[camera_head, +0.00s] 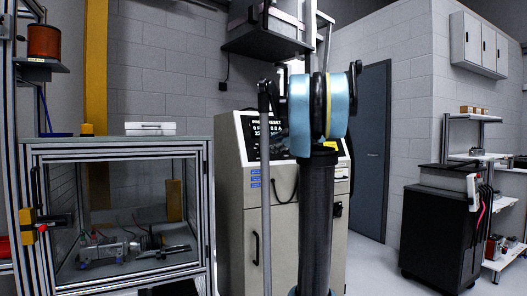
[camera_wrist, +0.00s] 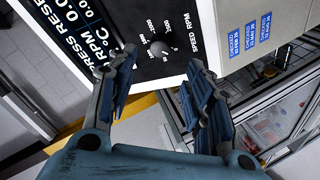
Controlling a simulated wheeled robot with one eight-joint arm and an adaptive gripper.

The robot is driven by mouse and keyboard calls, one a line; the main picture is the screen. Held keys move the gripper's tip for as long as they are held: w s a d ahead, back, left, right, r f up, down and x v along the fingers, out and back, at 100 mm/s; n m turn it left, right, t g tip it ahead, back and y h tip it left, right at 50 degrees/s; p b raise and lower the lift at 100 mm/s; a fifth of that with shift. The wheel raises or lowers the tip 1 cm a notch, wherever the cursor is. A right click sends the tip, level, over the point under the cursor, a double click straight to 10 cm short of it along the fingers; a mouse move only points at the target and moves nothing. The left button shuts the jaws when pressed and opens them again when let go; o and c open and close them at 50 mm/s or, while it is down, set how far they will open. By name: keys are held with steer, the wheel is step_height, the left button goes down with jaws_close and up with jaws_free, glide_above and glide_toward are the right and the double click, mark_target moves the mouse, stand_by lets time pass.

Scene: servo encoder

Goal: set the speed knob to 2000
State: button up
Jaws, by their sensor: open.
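The speed knob (camera_wrist: 158,48) is a small dark round knob on a dark panel in the wrist view, with a ring of numbers and the label SPEED RPM (camera_wrist: 195,32) beside it. The numbers are tiny and tilted, and I cannot tell where the knob points. My gripper (camera_wrist: 162,70) is open and empty. Its two fingers stand left and right below the knob in the picture, with the knob seen between and beyond their tips. I see no contact. In the head view my own arm hides the knob on the beige control cabinet (camera_head: 230,185).
A display (camera_wrist: 75,32) beside the knob shows PRESS RESET and RPM 0.0. Blue CHECKED stickers (camera_wrist: 250,28) sit on the cabinet front. A framed glass enclosure (camera_head: 120,146) stands left of the cabinet. A black cart (camera_head: 435,235) stands on the right, with open floor between.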

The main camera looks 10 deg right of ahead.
mark_target(262, 148)
steer(key=x, duration=0.9)
steer(key=c, duration=1)
